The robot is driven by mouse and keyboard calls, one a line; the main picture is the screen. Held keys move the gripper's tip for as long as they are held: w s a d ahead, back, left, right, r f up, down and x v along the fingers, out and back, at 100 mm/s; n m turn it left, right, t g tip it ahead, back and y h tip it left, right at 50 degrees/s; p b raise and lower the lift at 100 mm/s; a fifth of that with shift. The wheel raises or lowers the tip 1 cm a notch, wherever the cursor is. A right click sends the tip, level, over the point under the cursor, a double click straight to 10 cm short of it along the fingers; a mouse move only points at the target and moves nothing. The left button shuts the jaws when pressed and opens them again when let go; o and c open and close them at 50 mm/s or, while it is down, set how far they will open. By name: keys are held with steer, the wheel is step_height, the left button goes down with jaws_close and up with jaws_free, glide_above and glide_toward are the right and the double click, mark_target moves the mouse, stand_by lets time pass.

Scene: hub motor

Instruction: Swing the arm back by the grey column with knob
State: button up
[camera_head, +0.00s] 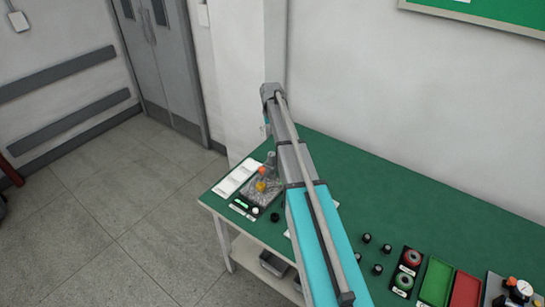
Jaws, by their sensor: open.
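A small device with a grey plate (264,192) stands at the left end of the green table. A short grey upright part (271,160), which may be the column, rises at its back, close beside my arm. A knob cannot be made out for certain at this size. My teal and grey arm crosses the view from the lower middle up to the wall corner and covers what lies behind it. I cannot see my gripper or its fingers.
The green table (390,190) runs along the wall, its middle back clear. Several black knobs (378,269), red and green ring parts (408,271), a green tray (436,281) and a red tray (466,288) lie to the right.

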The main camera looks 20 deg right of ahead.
mark_target(272, 153)
steer(key=shift+f+b, duration=5.7)
steer(key=shift+f, duration=0.3)
steer(key=shift+c, duration=0.2)
jaws_close()
steer(key=shift+d, duration=0.1)
